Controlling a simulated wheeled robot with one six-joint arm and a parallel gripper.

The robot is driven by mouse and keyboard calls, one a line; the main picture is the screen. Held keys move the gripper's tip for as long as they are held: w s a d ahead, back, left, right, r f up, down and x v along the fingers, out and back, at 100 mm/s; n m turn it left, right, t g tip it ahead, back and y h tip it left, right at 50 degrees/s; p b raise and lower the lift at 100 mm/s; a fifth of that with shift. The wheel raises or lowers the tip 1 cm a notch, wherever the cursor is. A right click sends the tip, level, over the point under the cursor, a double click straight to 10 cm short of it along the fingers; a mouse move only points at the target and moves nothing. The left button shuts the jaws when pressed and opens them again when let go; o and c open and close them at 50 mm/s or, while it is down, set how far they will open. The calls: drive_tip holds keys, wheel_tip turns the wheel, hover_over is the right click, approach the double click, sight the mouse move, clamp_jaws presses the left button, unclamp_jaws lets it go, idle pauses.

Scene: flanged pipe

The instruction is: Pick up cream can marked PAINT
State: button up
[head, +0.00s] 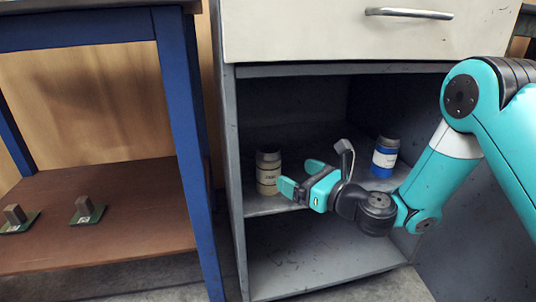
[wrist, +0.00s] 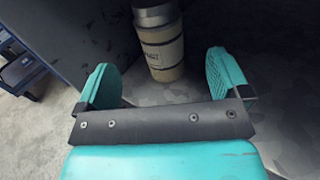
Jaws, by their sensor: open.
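The cream can (head: 268,172) stands upright on the upper shelf (head: 258,207) of the grey cabinet, near its left side. It has a grey lid and a pale label with small dark lettering. My gripper (head: 299,177) is open, to the right of the can in the head view. In the wrist view, the can (wrist: 160,45) stands ahead of the gap between the fingers of my gripper (wrist: 163,80), with its top cut off by the frame edge. The fingers are empty, and the can appears just beyond them.
A blue can (head: 384,158) with a white label stands further right on the same shelf, behind my arm. The cabinet's left wall (head: 232,170) is close to the cream can. A drawer (head: 365,35) is above the opening. A blue-legged table (head: 182,140) stands left.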

sight(277, 165)
drive_tip(key=shift+r+p+x, duration=0.2)
drive_tip(key=shift+p+x, duration=0.7)
drive_tip(key=shift+p, duration=0.75)
drive_tip(key=shift+r+p+x, duration=0.2)
drive_tip(key=shift+p+x, duration=0.7)
drive_tip(key=shift+p, duration=0.7)
drive_tip(key=shift+w+a+f+p, duration=0.3)
drive_tip(key=shift+w+a+p, duration=0.1)
drive_tip(key=shift+p, duration=0.3)
drive_tip(key=b+x, duration=0.2)
drive_tip(key=x, duration=0.2)
drive_tip(key=shift+a, duration=0.3)
drive_tip(key=shift+w+a, duration=0.2)
drive_tip(key=shift+w, duration=0.1)
drive_tip(key=c, duration=1.2)
drive_tip(key=shift+r, duration=0.15)
